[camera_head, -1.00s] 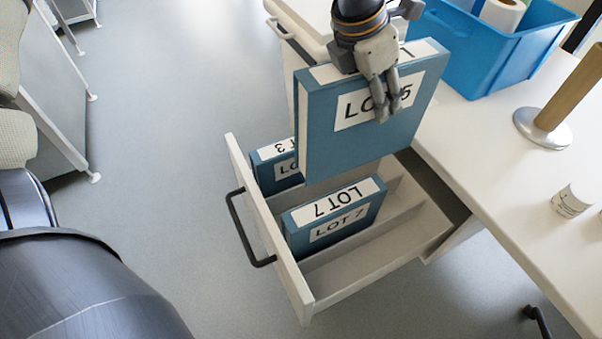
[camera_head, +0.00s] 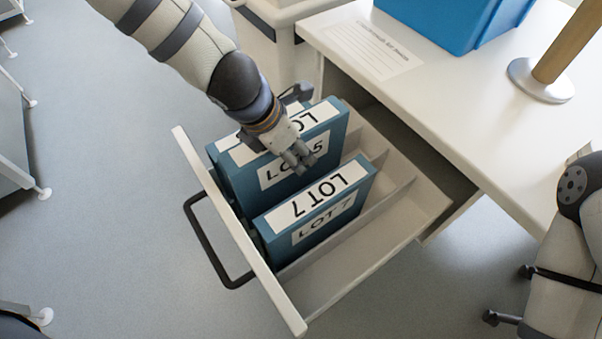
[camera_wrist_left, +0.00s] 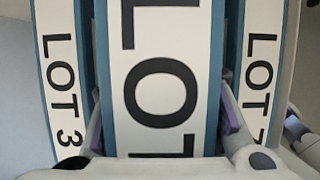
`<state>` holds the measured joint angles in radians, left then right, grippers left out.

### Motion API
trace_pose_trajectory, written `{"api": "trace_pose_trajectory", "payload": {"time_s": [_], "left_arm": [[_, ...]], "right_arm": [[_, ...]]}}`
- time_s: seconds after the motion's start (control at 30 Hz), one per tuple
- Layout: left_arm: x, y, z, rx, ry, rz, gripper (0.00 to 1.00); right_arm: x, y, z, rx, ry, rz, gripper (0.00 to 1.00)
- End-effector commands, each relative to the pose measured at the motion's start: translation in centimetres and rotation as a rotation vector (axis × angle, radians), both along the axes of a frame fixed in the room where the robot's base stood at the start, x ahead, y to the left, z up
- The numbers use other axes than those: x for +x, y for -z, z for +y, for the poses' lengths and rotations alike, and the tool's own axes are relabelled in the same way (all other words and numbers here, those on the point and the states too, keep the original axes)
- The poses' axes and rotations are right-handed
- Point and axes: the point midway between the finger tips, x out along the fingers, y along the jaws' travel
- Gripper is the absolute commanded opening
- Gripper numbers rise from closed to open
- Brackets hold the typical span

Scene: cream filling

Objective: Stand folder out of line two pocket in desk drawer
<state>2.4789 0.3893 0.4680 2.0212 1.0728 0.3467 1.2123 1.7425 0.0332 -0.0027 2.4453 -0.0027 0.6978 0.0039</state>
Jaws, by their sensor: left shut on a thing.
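The blue LOT 5 folder (camera_head: 272,176) stands upright in the open desk drawer (camera_head: 248,248), between the LOT 3 folder (camera_head: 214,152) and the LOT 7 folder (camera_head: 316,214). My left gripper (camera_head: 302,158) is shut on its top spine edge, fingers over the label face. In the left wrist view the LOT 5 spine (camera_wrist_left: 160,75) fills the middle between my fingers, with LOT 3 (camera_wrist_left: 62,85) left and LOT 7 (camera_wrist_left: 258,80) right. The folder's lower edge is hidden, so I cannot tell if it touches the drawer floor. My right gripper is out of view.
The drawer's near pocket (camera_head: 355,250) is empty. The white desk (camera_head: 440,110) carries a blue bin (camera_head: 460,22), a printed sheet (camera_head: 375,48) and a round-based post (camera_head: 540,82). My right arm shows at the right edge.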

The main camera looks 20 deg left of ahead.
Motion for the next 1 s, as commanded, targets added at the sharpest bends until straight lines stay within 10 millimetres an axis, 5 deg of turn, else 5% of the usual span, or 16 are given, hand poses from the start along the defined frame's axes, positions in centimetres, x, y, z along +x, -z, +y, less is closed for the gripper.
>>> {"api": "trace_pose_trajectory", "payload": {"time_s": [0.43,0.83,0.87,0.93,1.0], "left_arm": [[0.0,7.3,0.0,0.001,0.0,-0.003,0.0],[0.2,7.8,0.0,0.001,0.001,-0.007,0.0],[0.1,7.8,0.0,0.002,0.001,-0.007,0.43],[0.1,7.8,0.0,0.001,0.001,-0.007,0.59],[0.1,7.7,0.0,0.002,0.002,-0.008,0.61]], "right_arm": [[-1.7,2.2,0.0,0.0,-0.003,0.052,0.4],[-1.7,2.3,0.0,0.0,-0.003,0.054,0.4],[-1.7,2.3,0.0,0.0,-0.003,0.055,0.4],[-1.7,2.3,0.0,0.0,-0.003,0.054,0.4],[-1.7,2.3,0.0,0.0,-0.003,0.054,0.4]]}}
